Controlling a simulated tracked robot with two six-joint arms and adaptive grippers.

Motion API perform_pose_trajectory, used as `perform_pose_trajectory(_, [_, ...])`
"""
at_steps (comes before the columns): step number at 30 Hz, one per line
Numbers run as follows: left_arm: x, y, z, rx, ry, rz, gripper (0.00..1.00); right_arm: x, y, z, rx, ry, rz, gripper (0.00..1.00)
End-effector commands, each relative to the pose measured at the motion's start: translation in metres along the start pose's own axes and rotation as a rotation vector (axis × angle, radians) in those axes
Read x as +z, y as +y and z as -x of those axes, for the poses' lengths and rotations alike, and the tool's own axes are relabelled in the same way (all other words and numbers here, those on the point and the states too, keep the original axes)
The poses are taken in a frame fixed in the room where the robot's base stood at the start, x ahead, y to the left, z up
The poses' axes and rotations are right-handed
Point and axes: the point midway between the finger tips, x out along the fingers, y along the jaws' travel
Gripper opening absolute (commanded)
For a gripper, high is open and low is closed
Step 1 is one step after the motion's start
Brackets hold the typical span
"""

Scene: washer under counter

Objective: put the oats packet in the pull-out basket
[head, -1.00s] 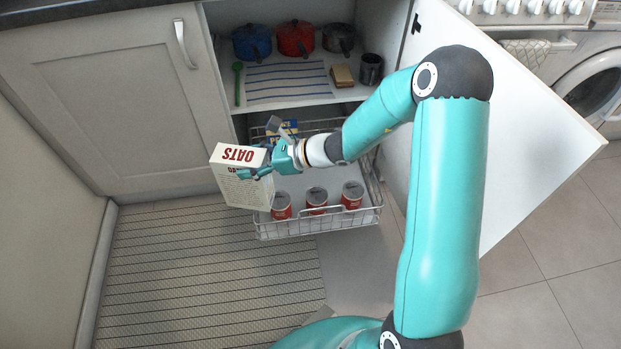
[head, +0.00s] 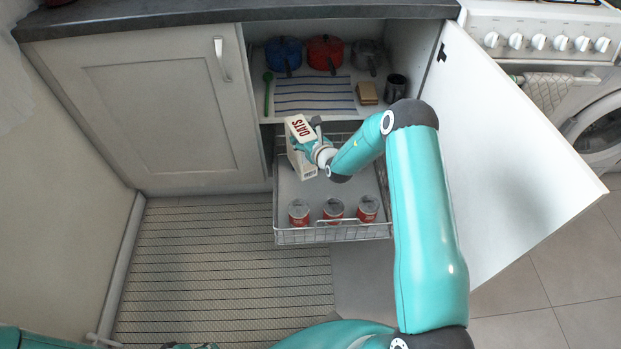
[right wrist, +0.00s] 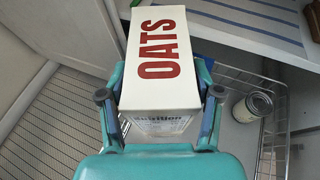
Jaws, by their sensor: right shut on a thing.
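The white oats packet (head: 299,150), with red lettering, is held upright or nearly so at the rear left of the pull-out basket (head: 335,239). It fills the middle of the right wrist view (right wrist: 158,65). My right gripper (right wrist: 160,105) is shut on it, one finger on each side. The packet's base is hidden, so I cannot tell whether it touches the basket floor. The basket is pulled out below the cabinet shelf. Part of my left gripper (head: 190,346) barely shows at the bottom edge; its jaws cannot be made out.
Three red cans (head: 333,209) stand along the basket's front. A blue item (right wrist: 205,76) shows partly behind the packet. The shelf above holds pots (head: 325,54), a striped cloth (head: 314,95) and a mug (head: 395,88). The open door (head: 500,140) stands to the right. The basket's middle is clear.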

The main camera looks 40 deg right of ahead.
Motion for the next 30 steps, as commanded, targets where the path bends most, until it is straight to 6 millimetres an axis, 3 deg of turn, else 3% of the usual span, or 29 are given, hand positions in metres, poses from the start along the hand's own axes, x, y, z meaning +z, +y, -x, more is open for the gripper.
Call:
perform_pose_trajectory(1, [0.000,-0.007,-0.018,0.000,0.000,0.000,0.40,-0.016,0.000,-0.007,0.000,-0.004,0.001,0.00])
perform_pose_trajectory(15, [-0.001,-0.037,-0.102,0.000,0.000,0.000,0.40,-0.098,0.000,-0.040,0.001,-0.005,0.001,0.00])
perform_pose_trajectory(30, [-0.001,-0.050,-0.138,0.000,0.000,0.000,0.40,-0.137,0.001,-0.056,0.001,-0.005,0.001,0.00])
